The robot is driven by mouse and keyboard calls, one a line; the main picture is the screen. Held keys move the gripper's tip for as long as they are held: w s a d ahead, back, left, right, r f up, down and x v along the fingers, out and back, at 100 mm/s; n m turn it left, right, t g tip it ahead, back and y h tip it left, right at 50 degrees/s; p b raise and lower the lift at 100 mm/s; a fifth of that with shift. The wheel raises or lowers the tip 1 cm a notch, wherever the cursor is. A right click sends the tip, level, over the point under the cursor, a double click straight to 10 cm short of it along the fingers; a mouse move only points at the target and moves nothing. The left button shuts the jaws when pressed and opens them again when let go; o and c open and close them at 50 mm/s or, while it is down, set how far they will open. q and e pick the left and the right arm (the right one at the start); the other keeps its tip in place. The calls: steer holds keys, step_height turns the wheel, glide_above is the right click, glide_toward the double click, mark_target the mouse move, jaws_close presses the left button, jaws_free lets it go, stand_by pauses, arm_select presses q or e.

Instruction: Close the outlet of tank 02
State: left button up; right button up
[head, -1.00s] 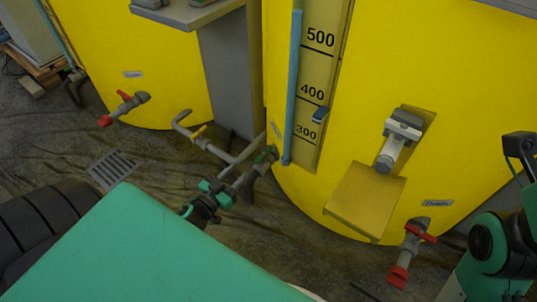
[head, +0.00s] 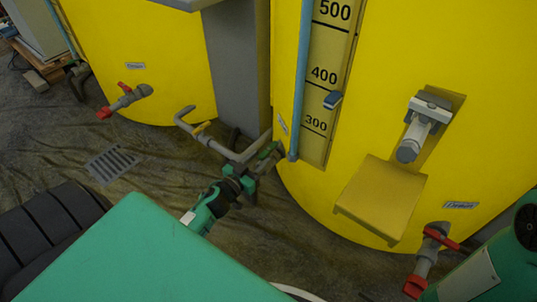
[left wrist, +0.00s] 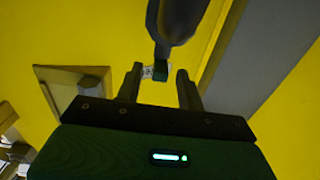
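The right-hand yellow tank (head: 330,195) has a grey outlet pipe low on its left side, with a green valve handle (head: 268,150) near the tank wall. No tank number is readable. My left gripper (head: 246,176) is just in front of this outlet and partly covers its pipework. In the left wrist view my left gripper (left wrist: 161,88) is open. The green handle (left wrist: 161,72) with a small pale tag shows between its fingertips, below a dark grey pipe (left wrist: 180,18). I cannot tell whether the fingers touch it. My right gripper is out of view.
Red-handled drain valves sit on the left tank (head: 125,98) and the right tank (head: 428,258). A yellow step (head: 380,198) juts from the right tank. A floor grate (head: 112,163) lies left.

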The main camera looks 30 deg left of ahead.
mark_target(268, 149)
arm_select(q)
steer(key=w, duration=0.2)
steer(key=w+b, duration=0.1)
steer(key=w, duration=0.2)
steer(key=shift+w+d+b, duration=0.2)
steer(key=shift+w+b, duration=0.1)
steer(key=shift+w, duration=0.05)
jaws_close()
